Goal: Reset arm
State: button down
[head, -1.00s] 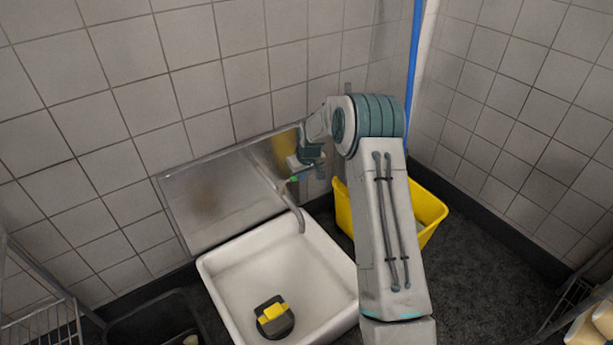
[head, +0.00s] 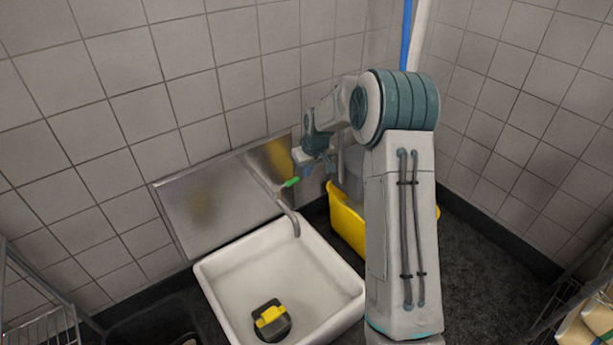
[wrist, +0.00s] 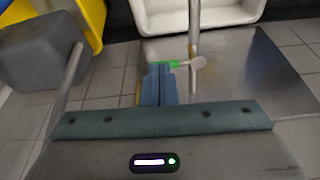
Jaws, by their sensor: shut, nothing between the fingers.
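My gripper (wrist: 158,84) shows in the wrist view with its two blue-grey fingers together, shut and empty.
A white sink (head: 225,285) below holds a black and yellow object (head: 271,320). A steel backsplash (head: 200,215) is behind it. A yellow bucket (head: 346,222) stands on the floor, partly hidden by my arm. Wire racks stand at both lower corners.

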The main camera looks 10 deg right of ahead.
jog(key=s+r+m+h+p, duration=0.1)
jog(key=s+r+p, duration=0.4)
jog(key=s+r, duration=0.55)
jog(key=s+r+m+p, duration=0.1)
jog(key=s+r+p, duration=0.5)
jog(key=r, duration=0.8)
jog(key=s+r+m+p, duration=0.1)
jog(key=s+r+p, duration=0.3)
jog(key=s, duration=0.6)
jog(key=s+a+r+m+p, duration=0.1)
jog(key=s+r+p, duration=0.3)
jog(key=s, duration=0.7)
notch_tip(320, 180, up, 3)
jog(key=shift+f+p, duration=0.1)
jog(key=shift+p, duration=0.25)
